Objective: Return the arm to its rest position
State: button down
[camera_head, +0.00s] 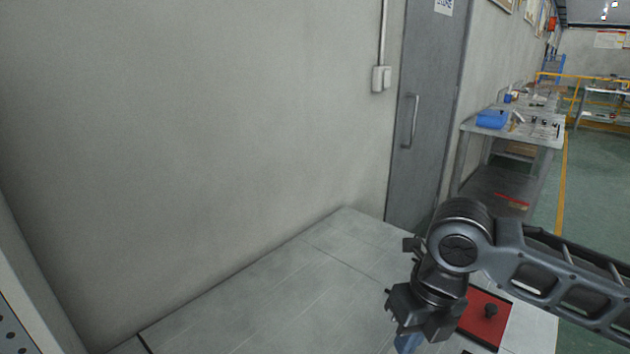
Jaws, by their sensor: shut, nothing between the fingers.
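My arm reaches in from the right edge and bends down at a dark round joint. My gripper (412,328) points down over the right front part of the grey table (270,295). It is shut and holds nothing. A small blue patch shows right below it at the bottom edge; I cannot tell whether it is a fingertip or a thing on the table.
A bare grey wall (200,150) runs along the table's back. A grey door (425,120) with a handle stands behind the table. A workbench (500,128) with a blue item and small tools stands farther back right. The table's left and middle are clear.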

jog(key=s+a+r+m+t+y, duration=0.1)
jog(key=a+r+m+t+y, duration=0.45)
jog(key=a, duration=0.65)
jog(key=a+r+m+t+y, duration=0.2)
jog(key=a+r+m+y, duration=0.4)
jog(key=a+m, duration=0.45)
jog(key=s+d+f+m+t+h, duration=0.9)
jog(key=s+d+m, duration=0.5)
jog(key=m, duration=0.5)
jog(key=s+d+m+g+h, duration=0.1)
jog(key=s+d+h, duration=0.1)
jog(key=s+d, duration=0.5)
jog(key=s+d+m+g+h, duration=0.1)
jog(key=s+d, duration=0.5)
jog(key=s, duration=0.8)
jog(key=shift+s+d+f+m+h, duration=0.15)
jog(key=shift+d+f+m+h, duration=0.15)
jog(key=shift+m+h, duration=0.3)
